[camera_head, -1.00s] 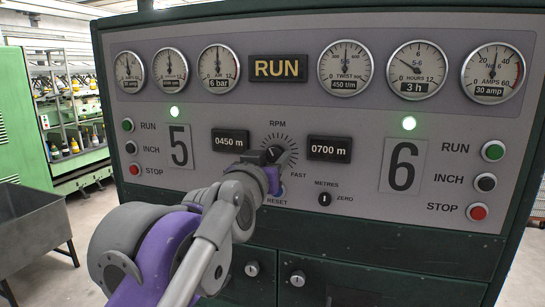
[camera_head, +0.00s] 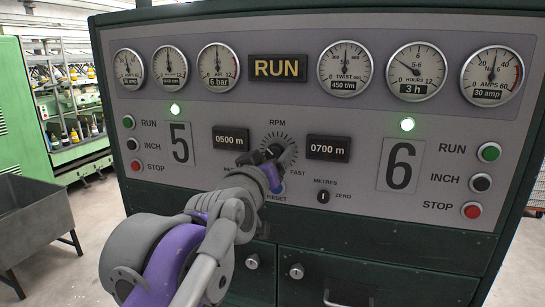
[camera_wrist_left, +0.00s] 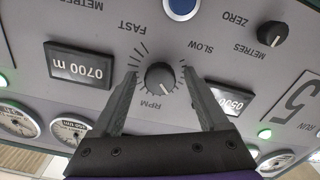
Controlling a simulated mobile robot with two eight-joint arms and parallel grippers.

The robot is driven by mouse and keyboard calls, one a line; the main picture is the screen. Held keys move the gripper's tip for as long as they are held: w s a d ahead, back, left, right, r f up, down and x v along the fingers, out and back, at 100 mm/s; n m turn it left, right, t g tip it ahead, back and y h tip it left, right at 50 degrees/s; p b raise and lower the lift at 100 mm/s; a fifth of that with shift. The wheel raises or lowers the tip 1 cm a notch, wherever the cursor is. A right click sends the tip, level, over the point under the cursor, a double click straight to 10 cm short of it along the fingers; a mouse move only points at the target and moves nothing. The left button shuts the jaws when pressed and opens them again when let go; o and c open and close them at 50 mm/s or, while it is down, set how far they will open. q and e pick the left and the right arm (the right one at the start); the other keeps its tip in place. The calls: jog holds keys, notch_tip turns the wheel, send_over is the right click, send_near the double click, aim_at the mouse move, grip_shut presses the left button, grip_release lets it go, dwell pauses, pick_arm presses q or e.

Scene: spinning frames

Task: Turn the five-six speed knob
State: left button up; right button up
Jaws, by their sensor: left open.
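The speed knob (camera_wrist_left: 160,76), a round grey knob inside a ring of tick marks labelled RPM, SLOW and FAST, sits mid-panel between the two metre displays. In the head view my left gripper (camera_head: 269,158) is at the dial and covers much of it, so the knob is hard to make out there. In the left wrist view the open fingers of my left gripper (camera_wrist_left: 160,73) stand on either side of the knob. Gaps show between knob and fingers; I cannot tell how deep the tips reach. My right gripper is not in view.
The left display (camera_head: 231,139) reads 0500 m and the right display (camera_head: 328,148) 0700 m. A blue button (camera_wrist_left: 182,8) is near the knob, with a METRES ZERO knob (camera_head: 323,196) right of it. RUN, INCH and STOP buttons line both panel sides. A grey bin (camera_head: 30,228) stands left.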

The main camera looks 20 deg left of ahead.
pick_arm(q)
jog(key=shift+s, duration=0.1)
jog(key=s+b, duration=0.1)
jog(key=s, duration=0.9)
jog(key=shift+s+a+b, duration=0.15)
jog(key=shift+s+b, duration=0.15)
jog(key=shift+b, duration=0.1)
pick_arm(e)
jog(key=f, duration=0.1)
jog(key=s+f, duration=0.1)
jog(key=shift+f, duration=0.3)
pick_arm(q)
jog(key=s+f+m+g, duration=0.1)
jog(key=s+f+g, duration=0.15)
jog(key=f, duration=0.95)
jog(key=s+f+m+g, duration=0.1)
jog(key=s+f+g, duration=0.15)
jog(key=f, duration=1.05)
jog(key=s+f+m+g, duration=0.15)
jog(key=f+g, duration=0.25)
jog(key=f, duration=0.8)
jog(key=s+a+f+g, duration=0.2)
jog(key=s+f+g, duration=0.1)
jog(key=s+f, duration=0.6)
notch_tip(320, 180, down, 3)
jog(key=shift+s+a+f+g+y, duration=0.15)
jog(key=shift+a+f+g+y, duration=0.05)
jog(key=shift+a+g+y, duration=0.1)
